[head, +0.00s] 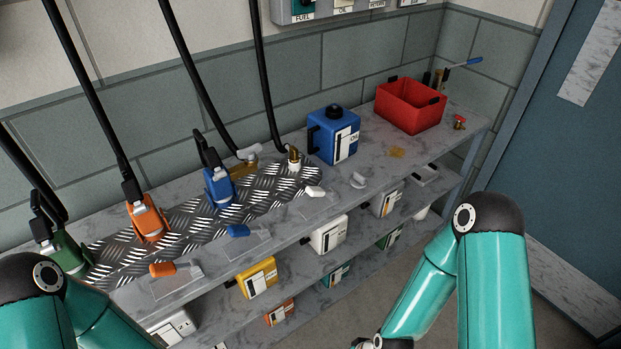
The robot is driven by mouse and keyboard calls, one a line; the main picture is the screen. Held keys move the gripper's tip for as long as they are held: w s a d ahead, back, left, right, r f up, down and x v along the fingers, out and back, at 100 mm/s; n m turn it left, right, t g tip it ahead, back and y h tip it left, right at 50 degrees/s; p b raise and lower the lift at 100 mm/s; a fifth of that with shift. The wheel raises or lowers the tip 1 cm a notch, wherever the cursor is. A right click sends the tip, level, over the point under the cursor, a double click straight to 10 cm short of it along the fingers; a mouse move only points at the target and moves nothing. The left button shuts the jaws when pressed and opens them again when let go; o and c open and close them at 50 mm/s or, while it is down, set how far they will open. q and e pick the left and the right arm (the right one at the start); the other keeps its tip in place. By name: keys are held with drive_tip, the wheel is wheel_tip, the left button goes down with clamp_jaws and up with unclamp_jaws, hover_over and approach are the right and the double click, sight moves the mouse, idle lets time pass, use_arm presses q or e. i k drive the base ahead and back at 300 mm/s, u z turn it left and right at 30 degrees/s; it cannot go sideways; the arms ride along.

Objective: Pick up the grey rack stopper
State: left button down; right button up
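A whiter piece (315,192) lies at the plate's right end. Neither is touched by an arm. My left arm shows at the bottom left and my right arm at the lower right; both gripper fingertips are outside the picture.
A blue oil can (345,148) and a red bin (411,119) stand at the back. Green, orange and blue nozzles (218,190) with hoses stand on the tread plate (180,222). Orange (162,269) and blue (238,230) pieces lie in front. Lower shelves hold several cans.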

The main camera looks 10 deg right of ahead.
sight(358, 181)
drive_tip(key=u, duration=0.05)
drive_tip(key=i, duration=0.25)
drive_tip(key=u, duration=2.15)
drive_tip(key=k, duration=1.6)
drive_tip(key=z, duration=1.15)
drive_tip(key=i, duration=1.05)
